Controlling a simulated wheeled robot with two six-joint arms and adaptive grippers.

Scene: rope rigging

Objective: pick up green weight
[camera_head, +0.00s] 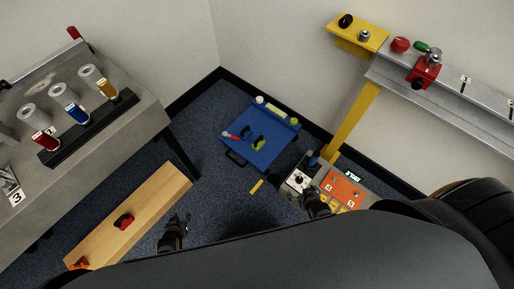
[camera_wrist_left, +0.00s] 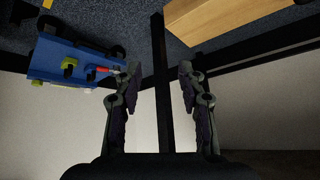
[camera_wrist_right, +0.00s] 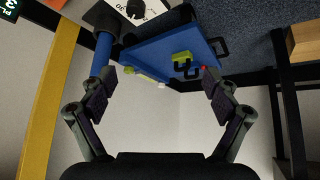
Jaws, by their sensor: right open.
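No plain green weight stands out. A small green piece (camera_head: 421,46) sits beside a red block (camera_head: 425,70) on the grey rail at upper right. A yellow-green object (camera_head: 259,144) lies on the blue cart (camera_head: 270,155); it also shows in the right wrist view (camera_wrist_right: 182,58) and left wrist view (camera_wrist_left: 68,66). I cannot tell whether either is the weight. My left gripper (camera_head: 176,226) is open and empty near the wooden board. My right gripper (camera_head: 312,194) is open and empty near the control panel; its fingers also show in the right wrist view (camera_wrist_right: 158,82).
A grey table at left bears a black rack (camera_head: 90,128) with red, blue and yellow cylinders. A wooden board (camera_head: 140,212) holds a red piece. An orange panel (camera_head: 342,189) and a white-faced box (camera_head: 297,181) stand by the yellow post (camera_head: 352,122).

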